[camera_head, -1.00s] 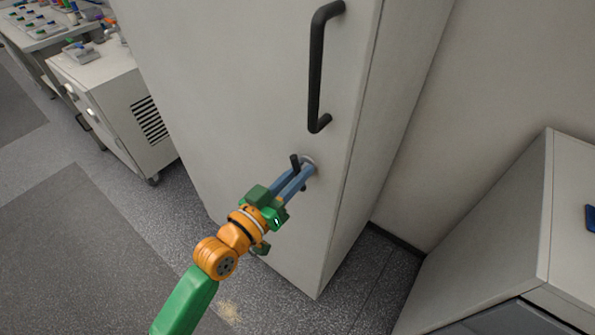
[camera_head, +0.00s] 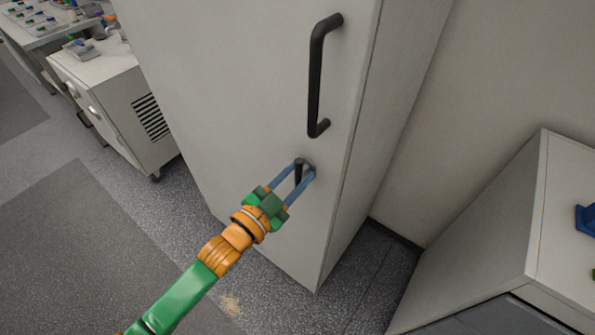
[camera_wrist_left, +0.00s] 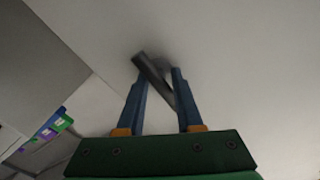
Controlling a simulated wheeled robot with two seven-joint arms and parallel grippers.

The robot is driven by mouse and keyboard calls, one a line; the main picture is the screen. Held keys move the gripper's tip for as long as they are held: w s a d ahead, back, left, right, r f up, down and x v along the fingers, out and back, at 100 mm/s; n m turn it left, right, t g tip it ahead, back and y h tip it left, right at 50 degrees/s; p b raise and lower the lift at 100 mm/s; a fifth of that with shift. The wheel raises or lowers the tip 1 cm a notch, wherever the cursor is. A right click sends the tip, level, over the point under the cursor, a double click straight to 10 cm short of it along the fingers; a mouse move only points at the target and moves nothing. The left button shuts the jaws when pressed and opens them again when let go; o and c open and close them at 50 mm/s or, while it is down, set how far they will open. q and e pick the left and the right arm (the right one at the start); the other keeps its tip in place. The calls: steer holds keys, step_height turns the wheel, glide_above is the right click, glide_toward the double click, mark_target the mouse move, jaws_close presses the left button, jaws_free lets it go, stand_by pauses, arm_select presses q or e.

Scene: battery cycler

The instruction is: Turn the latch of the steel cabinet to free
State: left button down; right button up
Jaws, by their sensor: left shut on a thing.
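The steel cabinet (camera_head: 240,90) is tall and light grey, with its door closed. Its latch (camera_head: 298,174) is a short dark lever on a round mount, low on the door below the black handle. My left gripper (camera_head: 305,169) reaches it from the lower left, with one blue finger on each side of the lever, shut on it. In the left wrist view the latch (camera_wrist_left: 154,76) runs slantwise between the fingertips of my left gripper (camera_wrist_left: 161,72). The fingers partly hide its mount. My right gripper is not in view.
The black bar handle (camera_head: 316,80) stands out from the door just above my gripper. A low white cabinet (camera_head: 490,225) with a blue object (camera_head: 586,219) on top stands at the right. A wheeled white unit (camera_head: 115,100) stands at the left.

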arm_select(q)
steer(key=shift+m, duration=0.5)
steer(key=c, duration=0.6)
jaws_free()
steer(key=shift+o, duration=0.2)
steer(key=b+v, duration=0.1)
steer(key=v, duration=0.5)
steer(key=shift+s+a+f, duration=0.1)
steer(key=shift+a, duration=0.05)
steer(key=shift+s+a, duration=0.25)
steer(key=shift+s, duration=0.05)
